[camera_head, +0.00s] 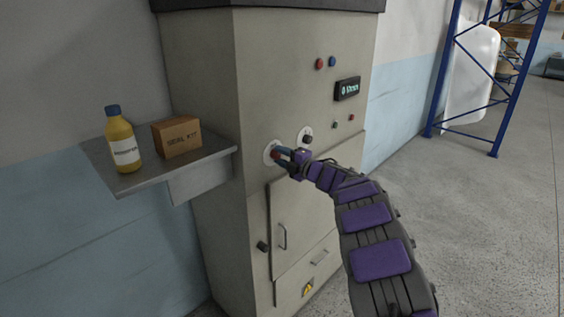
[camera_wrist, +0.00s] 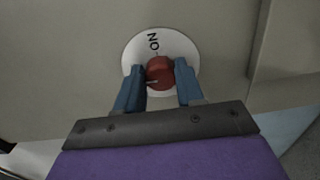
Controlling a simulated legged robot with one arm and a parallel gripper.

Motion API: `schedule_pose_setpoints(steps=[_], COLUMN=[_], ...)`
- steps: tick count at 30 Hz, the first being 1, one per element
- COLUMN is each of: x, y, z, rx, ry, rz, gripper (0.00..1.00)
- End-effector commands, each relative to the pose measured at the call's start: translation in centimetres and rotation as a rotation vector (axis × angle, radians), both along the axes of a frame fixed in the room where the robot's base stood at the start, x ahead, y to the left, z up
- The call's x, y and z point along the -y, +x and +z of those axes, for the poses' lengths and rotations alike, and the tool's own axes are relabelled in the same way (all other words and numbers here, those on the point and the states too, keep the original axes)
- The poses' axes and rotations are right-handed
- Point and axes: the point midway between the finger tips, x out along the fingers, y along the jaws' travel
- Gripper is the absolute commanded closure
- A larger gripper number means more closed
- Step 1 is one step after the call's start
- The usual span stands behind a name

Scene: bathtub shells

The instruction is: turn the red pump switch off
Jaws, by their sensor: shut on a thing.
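The red pump switch (camera_wrist: 159,71) is a round red knob on a white disc (camera_wrist: 186,46) marked "ON". In the head view the white disc (camera_head: 268,152) sits on the front of the beige cabinet, and my gripper largely covers the knob. My gripper (camera_wrist: 160,76) has its two blue fingers on either side of the red knob, shut on it. In the head view my gripper (camera_head: 278,155) reaches the cabinet from the right. Small print near the knob is too small to read.
The beige cabinet (camera_head: 205,90) carries a black knob (camera_head: 307,139) close to the right of my gripper, a display (camera_head: 347,89), and a handled door (camera_head: 299,225) below. A side shelf (camera_head: 135,183) holds a yellow bottle (camera_head: 122,143) and a "SEAL KIT" box (camera_head: 176,137). Floor at right is clear.

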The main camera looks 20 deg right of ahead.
Motion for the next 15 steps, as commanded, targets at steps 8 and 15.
schedule_pose_setpoints(steps=[8,15], x=[-0.06,-0.09], y=[-0.03,-0.02], z=[-0.69,-0.77], rx=[0.008,0.008], ry=[-0.048,-0.052], rz=[0.002,0.003], gripper=[0.93,0.93])
